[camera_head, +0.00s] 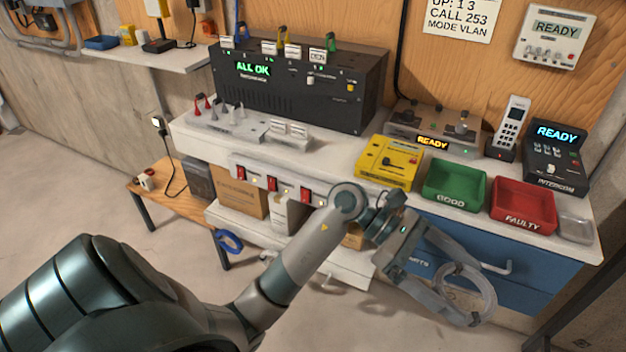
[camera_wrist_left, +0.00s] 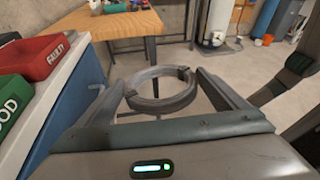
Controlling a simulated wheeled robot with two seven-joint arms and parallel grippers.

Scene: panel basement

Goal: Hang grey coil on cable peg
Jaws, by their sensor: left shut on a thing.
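The grey coil (camera_head: 489,292) is a ring held in my left gripper (camera_head: 468,290), in front of the blue drawer unit at the lower right of the head view. In the left wrist view, the coil (camera_wrist_left: 165,104) sits between the two fingers of my left gripper (camera_wrist_left: 160,88), which are shut on it. The ring's hole faces partly up. A pale bar (camera_head: 495,268) sticks out from the blue front just beyond the coil; I cannot tell whether it is a peg or a drawer handle. My right gripper is not in view.
A blue coil (camera_head: 229,242) hangs low at the left of the bench. A green tray (camera_head: 455,201) and a red tray (camera_head: 526,224) stand on the bench top above my gripper. A wooden table (camera_wrist_left: 118,24) stands beyond the coil. Open floor (camera_wrist_left: 240,62) lies right of it.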

